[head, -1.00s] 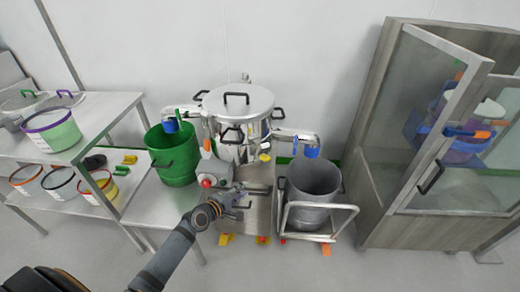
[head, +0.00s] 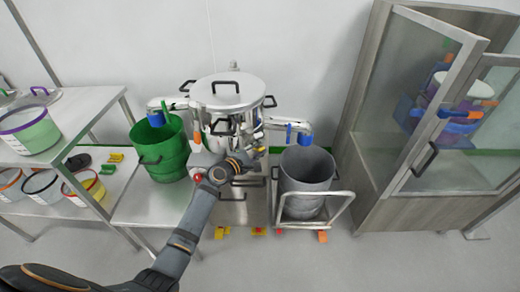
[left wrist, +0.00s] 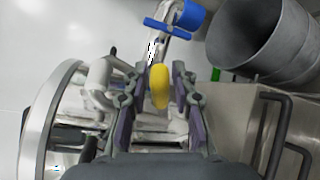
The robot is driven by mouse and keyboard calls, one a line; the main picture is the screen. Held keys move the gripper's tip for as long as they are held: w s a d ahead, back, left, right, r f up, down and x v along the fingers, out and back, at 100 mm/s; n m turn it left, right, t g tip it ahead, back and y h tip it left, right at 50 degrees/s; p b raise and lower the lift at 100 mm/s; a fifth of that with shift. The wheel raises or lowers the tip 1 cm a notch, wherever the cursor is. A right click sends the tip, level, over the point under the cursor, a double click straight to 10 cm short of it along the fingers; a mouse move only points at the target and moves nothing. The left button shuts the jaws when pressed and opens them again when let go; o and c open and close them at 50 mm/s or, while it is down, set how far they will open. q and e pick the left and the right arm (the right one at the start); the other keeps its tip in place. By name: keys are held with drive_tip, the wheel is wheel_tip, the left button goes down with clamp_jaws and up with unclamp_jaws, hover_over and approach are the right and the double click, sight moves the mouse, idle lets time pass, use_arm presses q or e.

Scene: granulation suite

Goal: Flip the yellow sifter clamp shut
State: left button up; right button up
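The yellow clamp (left wrist: 160,86) shows in the left wrist view as a rounded yellow handle, on the side of the steel sifter (head: 231,93). My left gripper (left wrist: 155,92) is open, with its fingers on either side of the yellow handle. My right gripper is in neither view.
A green bucket (head: 160,158) stands left of the sifter. A grey steel drum (head: 306,172) on a cart stands right, below a blue-ended outlet (head: 304,139). A glass-door cabinet (head: 430,110) is far right. Tubs fill the left shelves (head: 60,152).

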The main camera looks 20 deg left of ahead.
use_arm(q)
drive_tip(key=shift+w, duration=0.15)
clamp_jaws()
drive_tip(key=shift+f, duration=0.15)
